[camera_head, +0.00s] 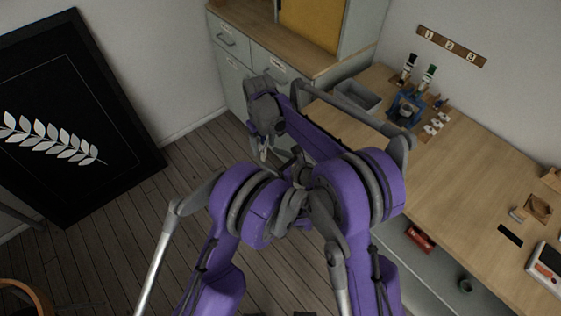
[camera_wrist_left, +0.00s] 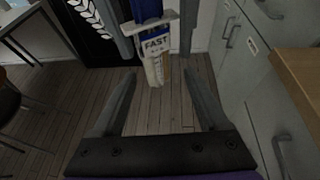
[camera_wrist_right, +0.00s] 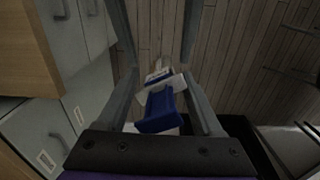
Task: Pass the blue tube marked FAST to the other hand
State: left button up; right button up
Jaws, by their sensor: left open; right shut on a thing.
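The blue tube (camera_wrist_left: 150,12) has a white collar with a FAST label and a pale lower end in the left wrist view. In the right wrist view the blue tube (camera_wrist_right: 160,108) is between the fingers of my right gripper (camera_wrist_right: 161,75), which is shut on it at the white part. My left gripper (camera_wrist_left: 160,72) is open and empty. Its fingers point at the tube's pale lower end, with the right gripper's fingers beyond. In the head view my arms largely hide the grippers and the tube.
A wooden workbench (camera_head: 455,175) runs along the right, with a grey bin (camera_head: 356,96), a blue rack (camera_head: 406,108) and small bottles on it. Grey cabinets (camera_head: 233,85) stand behind the grippers. A framed leaf picture (camera_head: 70,115) leans at left. Open floor lies below.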

pick_arm(q)
jog(key=x, duration=0.6)
jog(key=shift+w, duration=0.1)
